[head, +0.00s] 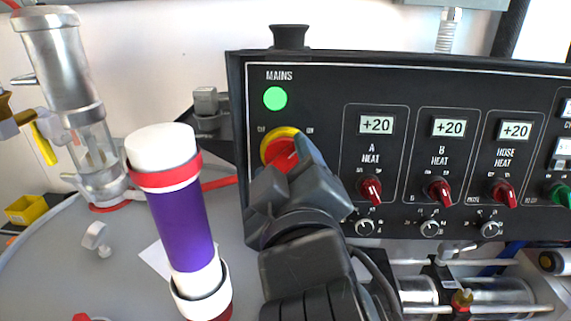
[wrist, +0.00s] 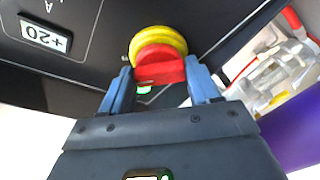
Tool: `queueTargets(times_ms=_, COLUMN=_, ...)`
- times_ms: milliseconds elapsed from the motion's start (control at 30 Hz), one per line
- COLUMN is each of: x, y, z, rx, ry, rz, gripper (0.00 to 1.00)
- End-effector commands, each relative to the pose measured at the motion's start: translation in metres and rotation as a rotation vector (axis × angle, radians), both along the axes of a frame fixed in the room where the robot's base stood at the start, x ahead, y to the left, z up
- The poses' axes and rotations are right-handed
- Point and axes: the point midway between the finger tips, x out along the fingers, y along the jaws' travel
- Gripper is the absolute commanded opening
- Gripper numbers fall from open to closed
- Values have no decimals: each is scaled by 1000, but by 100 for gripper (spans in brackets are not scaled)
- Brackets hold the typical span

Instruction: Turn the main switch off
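The main switch, a red knob (head: 283,154) on a yellow ring, sits under the "MAINS" label on the black panel, with position marks left and right of it. My gripper (head: 288,165) is at the panel and hides the switch's lower right part in the head view, so I cannot read its position there. In the wrist view the red knob (wrist: 160,66) lies between the two blue fingertips (wrist: 159,72) of my gripper. The fingers stand apart on either side of it; firm contact does not show. The round mains lamp (head: 275,98) above the switch is green.
Right of the switch are heat displays (head: 377,125) reading +20, with red knobs (head: 371,190) beneath. A purple and white cylinder (head: 180,215) stands left of my arm; its purple side shows at the wrist view's right edge. A metal and glass pump (head: 75,100) stands far left.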

Motion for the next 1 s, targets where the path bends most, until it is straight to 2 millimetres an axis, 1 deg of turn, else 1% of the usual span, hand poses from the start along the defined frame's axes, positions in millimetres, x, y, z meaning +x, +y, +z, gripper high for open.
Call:
queueTargets(times_ms=33, x=0, y=0, z=0, rx=0, ry=0, rz=0, gripper=56)
queueTargets(times_ms=67, x=0, y=0, z=0, rx=0, ry=0, rz=0, gripper=53)
queueTargets(times_ms=333, x=0, y=0, z=0, rx=0, ry=0, rz=0, gripper=27)
queueTargets(times_ms=667, x=0, y=0, z=3, rx=-46, ry=3, rz=9, gripper=27)
queueTargets(times_ms=867, x=0, y=-1, z=5, rx=-160, ry=8, rz=30, gripper=27)
queueTargets(times_ms=1000, x=0, y=-1, z=5, rx=-276, ry=13, rz=51, gripper=27)
